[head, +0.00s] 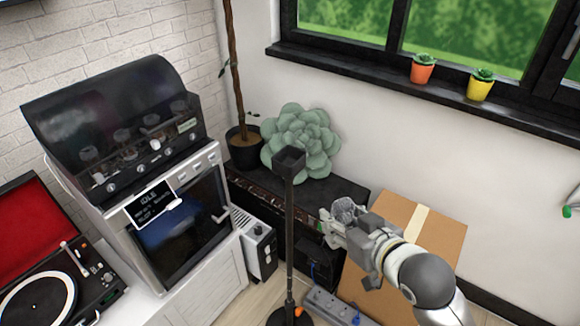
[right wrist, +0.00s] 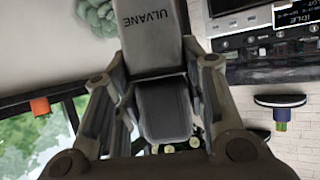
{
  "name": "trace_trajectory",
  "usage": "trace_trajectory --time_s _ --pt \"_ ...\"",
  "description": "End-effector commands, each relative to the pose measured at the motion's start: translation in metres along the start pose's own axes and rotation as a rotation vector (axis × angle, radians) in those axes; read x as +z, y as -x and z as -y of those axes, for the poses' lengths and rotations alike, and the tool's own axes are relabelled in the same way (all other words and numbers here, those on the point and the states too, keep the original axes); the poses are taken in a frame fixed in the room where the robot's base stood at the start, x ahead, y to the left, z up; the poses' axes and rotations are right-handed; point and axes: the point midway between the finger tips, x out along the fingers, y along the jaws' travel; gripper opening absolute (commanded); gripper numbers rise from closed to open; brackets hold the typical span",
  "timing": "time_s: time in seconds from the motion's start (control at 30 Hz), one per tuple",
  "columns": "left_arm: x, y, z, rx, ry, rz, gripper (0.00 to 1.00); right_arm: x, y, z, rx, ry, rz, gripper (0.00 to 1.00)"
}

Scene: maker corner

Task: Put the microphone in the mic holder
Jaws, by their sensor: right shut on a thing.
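The mic holder (head: 288,161) is a dark square cup on top of a thin black upright stand, in the middle of the head view. My right gripper (head: 338,228) is to the right of the stand and lower in the picture than the cup. It is shut on the microphone (head: 346,209), whose grey top shows at the fingers. In the right wrist view the microphone (right wrist: 152,42) is a grey body marked "ULVANE" with a darker part below, between the fingers (right wrist: 160,95). The microphone is apart from the holder in the head view. My left gripper is not in view.
A cardboard box (head: 440,232) stands behind my right arm. A low dark bench (head: 345,190) with a succulent (head: 303,140) is behind the stand. A power strip (head: 335,305) lies on the floor near the stand's base. A white machine (head: 185,225) and a turntable (head: 50,295) are at left.

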Motion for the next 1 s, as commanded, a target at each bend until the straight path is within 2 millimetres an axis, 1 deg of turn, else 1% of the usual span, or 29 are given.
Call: trace_trajectory --time_s 0.03,0.17,0.2,0.27,0.33,0.47,0.5,0.6,0.7,0.83,0.93,1.0 --pt "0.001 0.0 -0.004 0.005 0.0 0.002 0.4 -0.018 -0.004 -0.002 -0.025 0.026 -0.011 0.02" --pt "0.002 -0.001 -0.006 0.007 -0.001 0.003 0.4 -0.054 -0.009 -0.001 -0.113 0.068 -0.011 0.02" --pt "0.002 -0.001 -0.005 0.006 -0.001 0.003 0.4 -0.066 -0.009 -0.001 -0.14 0.081 -0.011 0.02" --pt "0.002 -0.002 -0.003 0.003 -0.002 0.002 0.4 -0.083 -0.009 -0.002 -0.179 0.1 -0.01 0.02" --pt "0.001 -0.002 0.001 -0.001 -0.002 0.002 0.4 -0.105 -0.005 -0.004 -0.225 0.123 -0.011 0.02" --pt "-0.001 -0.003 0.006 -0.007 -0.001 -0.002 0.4 -0.147 0.01 -0.009 -0.308 0.161 -0.01 0.02" --pt "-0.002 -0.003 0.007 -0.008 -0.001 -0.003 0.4 -0.16 0.016 -0.01 -0.331 0.172 -0.011 0.02" --pt "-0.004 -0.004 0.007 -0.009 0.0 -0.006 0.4 -0.187 0.035 -0.015 -0.381 0.193 -0.01 0.02" --pt "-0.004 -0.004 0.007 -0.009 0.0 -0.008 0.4 -0.209 0.052 -0.018 -0.42 0.21 -0.01 0.02" --pt "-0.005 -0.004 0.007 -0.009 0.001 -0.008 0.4 -0.225 0.069 -0.019 -0.452 0.221 -0.007 0.02" --pt "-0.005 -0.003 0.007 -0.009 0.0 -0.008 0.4 -0.23 0.072 -0.018 -0.467 0.223 -0.005 0.02" --pt "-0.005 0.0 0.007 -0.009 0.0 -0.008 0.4 -0.232 0.066 -0.014 -0.472 0.224 -0.004 0.02"
